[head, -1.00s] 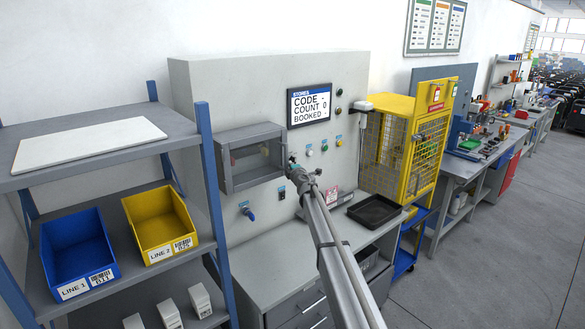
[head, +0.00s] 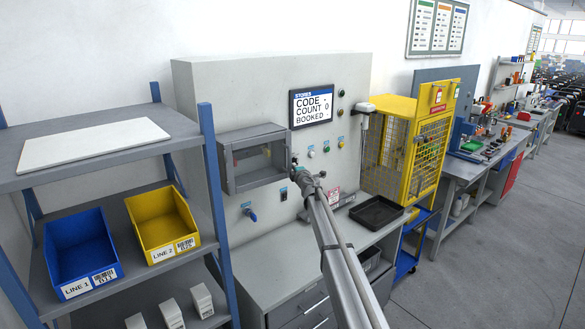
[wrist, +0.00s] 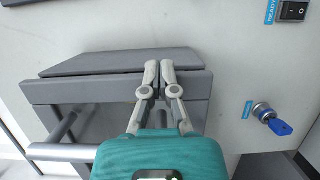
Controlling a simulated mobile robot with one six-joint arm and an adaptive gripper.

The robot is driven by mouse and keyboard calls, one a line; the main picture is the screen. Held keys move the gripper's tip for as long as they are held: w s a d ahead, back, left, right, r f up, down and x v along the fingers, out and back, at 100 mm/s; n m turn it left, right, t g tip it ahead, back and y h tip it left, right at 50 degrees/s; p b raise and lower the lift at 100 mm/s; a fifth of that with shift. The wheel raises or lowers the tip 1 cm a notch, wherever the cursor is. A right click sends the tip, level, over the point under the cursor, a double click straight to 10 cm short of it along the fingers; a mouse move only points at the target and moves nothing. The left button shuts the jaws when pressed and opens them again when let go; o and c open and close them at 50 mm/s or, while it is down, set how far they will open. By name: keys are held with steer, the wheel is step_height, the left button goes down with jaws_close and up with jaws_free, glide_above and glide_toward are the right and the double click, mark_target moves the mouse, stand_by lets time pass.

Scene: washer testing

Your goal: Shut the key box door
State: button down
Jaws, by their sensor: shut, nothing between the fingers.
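The key box (head: 226,168) is a grey box on the front of the pale cabinet, with a framed opening and small coloured items dimly seen inside. The framed grey door (wrist: 195,90) shows close up in the wrist view, with a dark gap between it and a grey plate (wrist: 120,62). I cannot tell how far the door stands from shut. My gripper (wrist: 160,67) is shut and empty, its fingertips over the frame's edge near one corner. I cannot tell whether they touch it. In the head view my gripper (head: 296,168) is at the box's right edge.
A blue key in a lock (wrist: 280,127) and a black switch (wrist: 294,11) are close by on the panel. A display (head: 311,105) is above, a black tray (head: 376,212) is on the counter, and shelving with bins (head: 80,250) stands left.

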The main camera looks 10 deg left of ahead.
steer(key=s+d, duration=0.8)
steer(key=d, duration=0.1)
steer(key=shift+d, duration=0.25)
steer(key=shift+w+d, duration=0.1)
steer(key=s+d+f+m+h+b, duration=0.1)
steer(key=s+d+m+h, duration=0.15)
steer(key=d, duration=0.35)
steer(key=s+d+f+m+t+h, duration=0.1)
steer(key=s+d+m+h, duration=0.1)
steer(key=d+m+h, duration=0.25)
steer(key=s+d+f+m+h+b, duration=0.1)
steer(key=s+d+m+h, duration=0.15)
steer(key=d, duration=0.35)
steer(key=s+d+f+m+g+h, duration=0.45)
steer(key=s+d+f+m, duration=0.4)
steer(key=s+d, duration=0.4)
steer(key=s+f+m+g+y+b, duration=0.1)
steer(key=s+f+g, duration=0.3)
steer(key=s, duration=0.6)
steer(key=s+d+f+m+g+y+b, duration=0.1)
steer(key=s+f+m+g+y, duration=0.1)
steer(key=s, duration=0.8)
steer(key=s+d+f+m+g+y, duration=0.1)
steer(key=s+f+g, duration=0.4)
steer(key=s, duration=0.6)
steer(key=shift+d+f+m+g+y+b, duration=0.15)
steer(key=shift+f+m+g+y+b, duration=0.35)
steer(key=shift+m, duration=0.5)
